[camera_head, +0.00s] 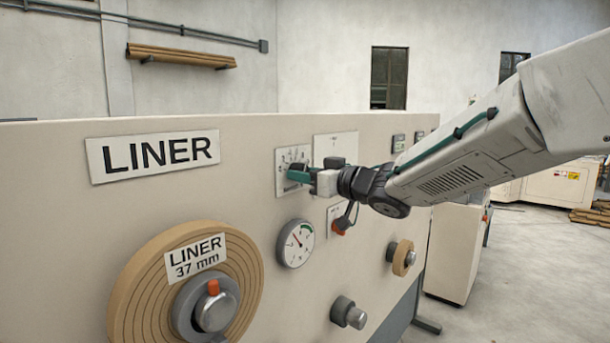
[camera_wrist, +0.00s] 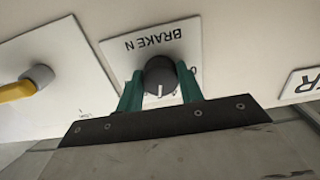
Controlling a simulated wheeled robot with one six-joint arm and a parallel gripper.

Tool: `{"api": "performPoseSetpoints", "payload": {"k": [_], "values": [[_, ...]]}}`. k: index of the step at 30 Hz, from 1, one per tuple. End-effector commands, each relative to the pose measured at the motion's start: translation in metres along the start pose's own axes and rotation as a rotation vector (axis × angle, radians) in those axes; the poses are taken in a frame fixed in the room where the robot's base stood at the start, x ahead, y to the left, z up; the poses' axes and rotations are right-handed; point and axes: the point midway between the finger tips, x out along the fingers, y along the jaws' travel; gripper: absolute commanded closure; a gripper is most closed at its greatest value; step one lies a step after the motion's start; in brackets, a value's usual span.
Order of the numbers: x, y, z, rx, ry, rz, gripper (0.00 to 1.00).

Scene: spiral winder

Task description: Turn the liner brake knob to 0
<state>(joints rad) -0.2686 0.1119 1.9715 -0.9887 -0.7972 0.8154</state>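The liner brake knob (camera_wrist: 160,77) is a black round knob with a white pointer line, on a white plate (camera_wrist: 112,58) marked "BRAKE N". In the wrist view the plate's lettering is upside down and the pointer line faces the bottom of the picture. My gripper (camera_wrist: 160,92) has its two green fingers on either side of the knob. Whether both fingers touch it I cannot tell. In the head view my gripper (camera_head: 300,174) is at the dial plate (camera_head: 290,155), and its fingers hide the knob. Most of the scale numbers are hidden or too small to read.
A yellow-handled switch (camera_wrist: 30,83) sits on the neighbouring plate. Below on the panel are a pressure gauge (camera_head: 296,243), an orange-tipped switch (camera_head: 340,224), a liner roll (camera_head: 130,290) and a roller end (camera_head: 348,312). A "LINER" sign (camera_head: 153,155) is to the left.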

Motion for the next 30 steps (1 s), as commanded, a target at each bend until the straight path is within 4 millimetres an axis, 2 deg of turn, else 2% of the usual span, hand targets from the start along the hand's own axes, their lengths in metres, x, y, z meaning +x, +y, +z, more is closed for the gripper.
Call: {"api": "performPoseSetpoints", "payload": {"k": [14,30], "values": [[-0.0004,0.0011,-0.0002,-0.078,0.0,0.002,0.86],[-0.0006,0.0024,-0.0004,-0.536,-0.001,0.003,0.86]]}}
